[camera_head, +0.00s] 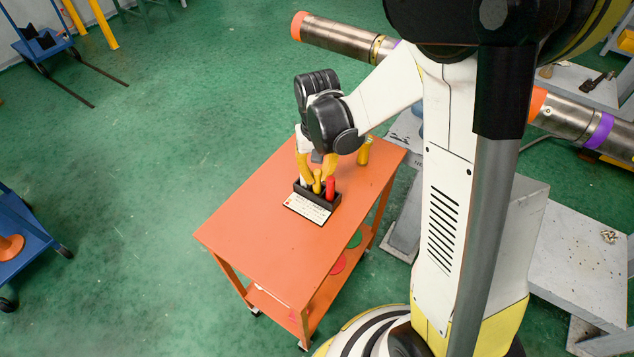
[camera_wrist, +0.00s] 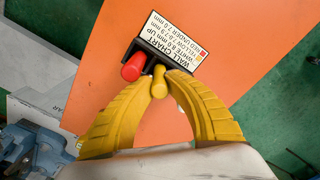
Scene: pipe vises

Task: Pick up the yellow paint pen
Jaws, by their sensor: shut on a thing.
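The yellow paint pen (camera_wrist: 158,84) is between the tips of my gripper (camera_wrist: 160,76) in the wrist view, and the yellow fingers are closed on it. In the head view the yellow pen (camera_head: 317,182) stands in the black holder (camera_head: 325,202), with my gripper (camera_head: 316,172) around its upper part. A red pen (camera_head: 330,186) stands beside it in the holder; it also shows in the wrist view (camera_wrist: 133,68). The pen's lower end is hidden by the holder.
The holder has a white wall chart label (camera_head: 307,208) in front and stands on an orange cart top (camera_head: 265,235). A yellow cylinder (camera_head: 364,151) stands farther back on the cart. A steel pipe (camera_head: 340,38) lies behind. The cart's left part is clear.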

